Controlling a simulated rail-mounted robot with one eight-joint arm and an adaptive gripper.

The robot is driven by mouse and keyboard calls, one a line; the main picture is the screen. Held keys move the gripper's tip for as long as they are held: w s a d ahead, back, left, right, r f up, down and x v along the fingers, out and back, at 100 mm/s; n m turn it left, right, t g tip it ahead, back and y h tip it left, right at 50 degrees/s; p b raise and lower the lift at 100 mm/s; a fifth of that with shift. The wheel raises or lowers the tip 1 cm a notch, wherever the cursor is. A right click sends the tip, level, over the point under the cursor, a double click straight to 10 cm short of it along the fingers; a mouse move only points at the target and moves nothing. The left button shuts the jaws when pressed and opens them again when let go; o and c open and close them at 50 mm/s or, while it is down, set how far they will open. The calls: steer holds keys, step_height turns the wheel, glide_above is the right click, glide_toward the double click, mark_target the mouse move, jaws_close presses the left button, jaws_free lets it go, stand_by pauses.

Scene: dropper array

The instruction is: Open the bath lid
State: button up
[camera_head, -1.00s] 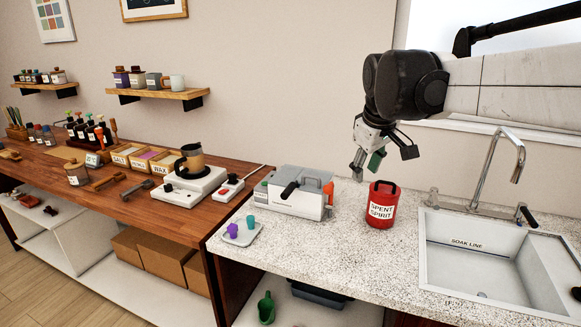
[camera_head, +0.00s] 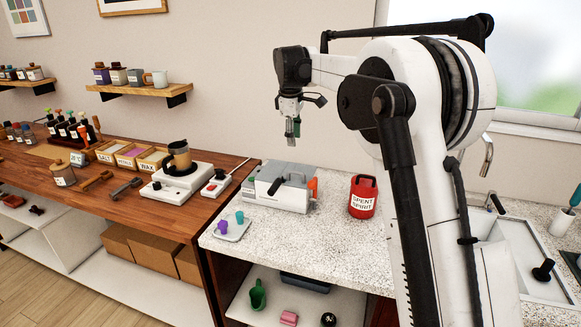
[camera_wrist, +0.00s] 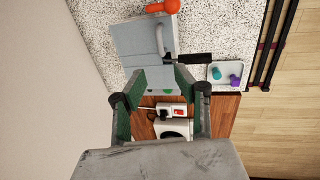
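The bath (camera_head: 278,196) is a light grey box on the speckled counter, with a grey lid (camera_head: 296,170) lying flat on top, apparently shut. A black handle (camera_head: 276,185) sticks out at its front, and an orange-red part (camera_head: 313,187) is at its right end. My gripper (camera_head: 293,134) hangs above the bath, pointing down and apart from it. In the wrist view the bath (camera_wrist: 133,42) lies beyond my gripper (camera_wrist: 160,88), whose green fingers are spread with nothing held between them. The black handle (camera_wrist: 196,58) also shows there.
A red "SPENT SPIRIT" can (camera_head: 362,198) stands right of the bath. A small tray (camera_head: 232,232) with purple and teal cups is in front-left. A white hot plate (camera_head: 183,186) and a red-switched box (camera_head: 216,186) are on the wooden bench. The sink (camera_head: 530,262) is at right.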

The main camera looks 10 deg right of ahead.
mark_target(296, 172)
steer(key=f, duration=0.4)
steer(key=w+d+f, duration=0.1)
steer(key=f, duration=0.4)
steer(key=w+f+p, duration=0.1)
steer(key=f, duration=0.3)
steer(key=shift+w+d+f, duration=0.15)
steer(key=shift+f, duration=0.1)
jaws_close()
